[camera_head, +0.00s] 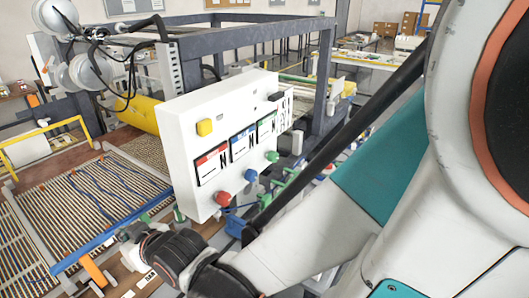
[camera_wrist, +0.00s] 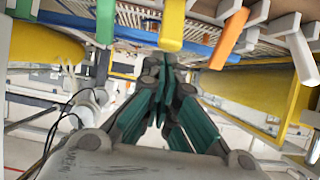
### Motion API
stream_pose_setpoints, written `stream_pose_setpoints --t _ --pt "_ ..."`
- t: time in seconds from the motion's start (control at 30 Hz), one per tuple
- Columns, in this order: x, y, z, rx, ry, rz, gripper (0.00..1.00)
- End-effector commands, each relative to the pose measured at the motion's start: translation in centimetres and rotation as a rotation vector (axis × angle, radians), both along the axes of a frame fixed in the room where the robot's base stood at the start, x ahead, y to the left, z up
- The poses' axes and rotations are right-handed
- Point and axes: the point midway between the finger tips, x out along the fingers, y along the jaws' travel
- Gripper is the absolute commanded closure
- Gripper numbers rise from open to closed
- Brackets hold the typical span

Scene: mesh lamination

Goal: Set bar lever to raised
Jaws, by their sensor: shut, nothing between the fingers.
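Several colored levers show along the top of the wrist view: green (camera_wrist: 105,20), yellow (camera_wrist: 172,25), orange (camera_wrist: 229,38) and white (camera_wrist: 300,55). In the head view, my gripper (camera_head: 128,234) is at the lower left, beside the blue rail (camera_head: 90,255). The orange lever (camera_head: 95,272) also shows there, and my gripper and arm hide part of the lever row.
A white control box (camera_head: 218,140) with colored knobs stands close to my arm. A grey machine frame (camera_head: 240,38), a yellow roller (camera_head: 138,113) and a slatted bed (camera_head: 100,190) lie behind and left. A yellow guard rail (camera_head: 45,130) stands at far left.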

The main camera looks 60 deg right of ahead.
Motion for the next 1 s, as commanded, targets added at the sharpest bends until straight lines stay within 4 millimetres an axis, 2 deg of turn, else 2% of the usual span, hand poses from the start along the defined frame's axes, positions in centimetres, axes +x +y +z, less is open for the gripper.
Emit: stream_pose_setpoints --t 0.3,1.0 --pt "-1.4 -0.1 -0.5 0.000 -0.010 -0.002 1.00" --pt "-1.9 -0.1 -0.8 0.000 -0.003 -0.002 1.00"
